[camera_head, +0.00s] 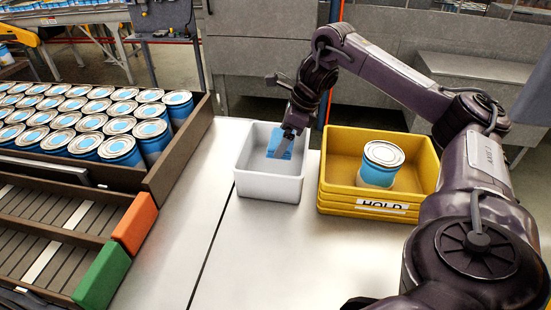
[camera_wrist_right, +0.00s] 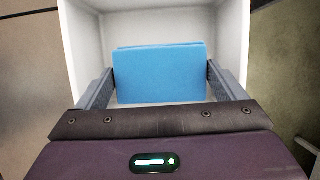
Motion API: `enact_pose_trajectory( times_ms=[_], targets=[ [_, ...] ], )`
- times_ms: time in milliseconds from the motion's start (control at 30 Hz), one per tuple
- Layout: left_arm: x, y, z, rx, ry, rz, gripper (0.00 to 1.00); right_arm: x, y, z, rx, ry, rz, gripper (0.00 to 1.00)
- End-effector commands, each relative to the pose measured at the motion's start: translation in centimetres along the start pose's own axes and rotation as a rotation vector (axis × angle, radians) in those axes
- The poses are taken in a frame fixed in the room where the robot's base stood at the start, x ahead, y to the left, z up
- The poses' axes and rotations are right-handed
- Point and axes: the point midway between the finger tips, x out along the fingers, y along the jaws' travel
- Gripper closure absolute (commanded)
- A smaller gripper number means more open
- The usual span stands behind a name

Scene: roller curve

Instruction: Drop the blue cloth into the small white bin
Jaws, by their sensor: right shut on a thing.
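The small white bin (camera_head: 269,187) stands on the light table in the head view, left of the yellow bin. The blue cloth (camera_head: 280,144) is at the bin's opening, held by my right gripper (camera_head: 290,140). In the right wrist view the cloth (camera_wrist_right: 160,74) is a flat blue piece between the two fingers of my right gripper (camera_wrist_right: 160,90), with the white bin's walls (camera_wrist_right: 234,50) around it. The gripper is shut on the cloth. How far the cloth is above the bin floor is hard to tell. My left gripper is not in view.
A yellow bin (camera_head: 367,207) labelled HOLD holds one blue can (camera_head: 380,164) to the right. A rack of several blue cans (camera_head: 120,149) stands at the left, with an orange block (camera_head: 135,222) and a green block (camera_head: 101,276). The table in front is clear.

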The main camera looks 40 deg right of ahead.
Motion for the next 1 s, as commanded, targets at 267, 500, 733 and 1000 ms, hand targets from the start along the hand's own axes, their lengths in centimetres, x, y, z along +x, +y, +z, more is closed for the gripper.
enact_pose_trajectory(
  times_ms=[267, 500, 733, 1000],
  targets=[
    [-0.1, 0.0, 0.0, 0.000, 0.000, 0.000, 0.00, -0.1, 0.0, 0.0, 0.000, -0.001, 0.000, 0.02],
    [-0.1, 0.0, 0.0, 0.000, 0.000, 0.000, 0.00, -0.2, 0.0, 0.1, 0.000, 0.000, 0.000, 0.00],
    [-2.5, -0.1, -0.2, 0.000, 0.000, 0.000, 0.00, -3.5, -0.1, 0.3, 0.000, -0.003, -0.004, 0.00],
    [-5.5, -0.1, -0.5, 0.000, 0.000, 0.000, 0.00, -7.3, -0.1, 0.2, 0.000, -0.001, -0.002, 0.00]
  ],
)
